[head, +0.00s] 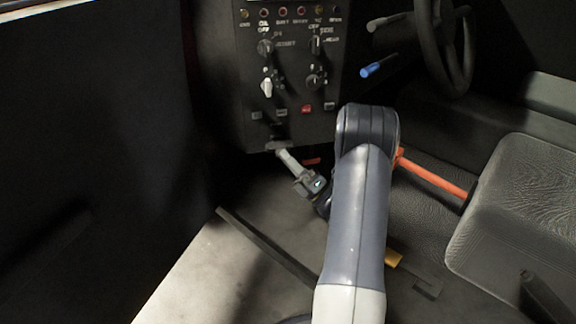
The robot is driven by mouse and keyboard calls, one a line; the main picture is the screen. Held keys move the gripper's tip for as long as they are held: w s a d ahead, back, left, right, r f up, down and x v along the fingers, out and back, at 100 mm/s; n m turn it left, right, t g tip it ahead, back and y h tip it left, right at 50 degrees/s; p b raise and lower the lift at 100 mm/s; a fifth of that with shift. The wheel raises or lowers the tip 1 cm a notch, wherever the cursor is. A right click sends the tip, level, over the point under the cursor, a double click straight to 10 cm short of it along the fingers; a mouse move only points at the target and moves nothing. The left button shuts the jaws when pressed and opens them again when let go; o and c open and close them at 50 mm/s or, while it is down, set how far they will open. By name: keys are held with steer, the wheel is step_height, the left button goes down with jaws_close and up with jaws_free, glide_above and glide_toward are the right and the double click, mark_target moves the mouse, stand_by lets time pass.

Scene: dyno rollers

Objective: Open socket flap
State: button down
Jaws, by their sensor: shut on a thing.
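The socket flap (277,132) is a small dark piece at the bottom edge of the black control panel (249,95). My gripper (279,147) reaches up to it from below, at the panel's lower edge. Its jaws are shut on the flap, though the contact is small and dark in the head view. The flap's exact angle and the socket behind it cannot be made out.
The panel carries several knobs, lamps and a red switch (306,108). A blue-tipped lever (378,66) and the steering wheel (444,45) are at upper right. An orange-red lever (432,175) runs beside the seat (520,205). The floor (225,270) at lower left is open.

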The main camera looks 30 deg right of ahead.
steer(key=shift+f+n+b, duration=0.1)
steer(key=shift+n+b, duration=0.2)
steer(key=c, duration=1.6)
jaws_free()
steer(key=shift+o, duration=0.2)
